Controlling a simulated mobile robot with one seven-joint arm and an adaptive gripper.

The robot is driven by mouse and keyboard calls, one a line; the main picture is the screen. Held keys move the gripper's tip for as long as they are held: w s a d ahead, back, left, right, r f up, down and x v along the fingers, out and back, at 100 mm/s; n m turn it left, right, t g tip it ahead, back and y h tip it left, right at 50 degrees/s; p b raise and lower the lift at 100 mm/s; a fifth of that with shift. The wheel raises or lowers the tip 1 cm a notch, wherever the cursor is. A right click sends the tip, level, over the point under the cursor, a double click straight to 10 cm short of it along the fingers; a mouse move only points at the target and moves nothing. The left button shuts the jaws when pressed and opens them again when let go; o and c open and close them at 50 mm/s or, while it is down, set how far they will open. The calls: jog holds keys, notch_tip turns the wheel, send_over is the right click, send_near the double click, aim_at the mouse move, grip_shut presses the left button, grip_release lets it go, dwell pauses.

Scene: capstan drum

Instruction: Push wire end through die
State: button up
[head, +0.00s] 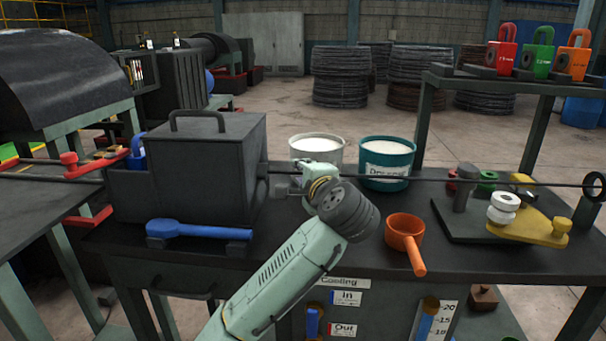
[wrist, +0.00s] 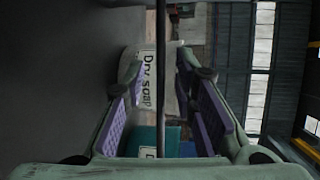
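The dark wire (head: 450,181) runs level above the bench, from a ring at the right to the right side of the grey lidded box (head: 195,165). The die itself is not clearly seen; the wire's end is hidden at or inside the box. My gripper (head: 281,180) is at the wire, just right of the box. In the wrist view the wire (wrist: 160,70) runs between the purple-padded fingers of my gripper (wrist: 160,90). The fingers are spread, with gaps to the wire on both sides.
A white bucket (head: 316,147) and a teal bucket (head: 388,160) stand behind the wire. A blue-handled tool (head: 198,230) lies before the box. An orange ladle (head: 404,235) and a yellow-armed fixture (head: 530,228) are at the right. Coloured padlock-shaped blocks (head: 540,55) stand on the shelf.

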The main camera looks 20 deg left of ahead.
jog(key=v, duration=1.2)
dwell(0.4)
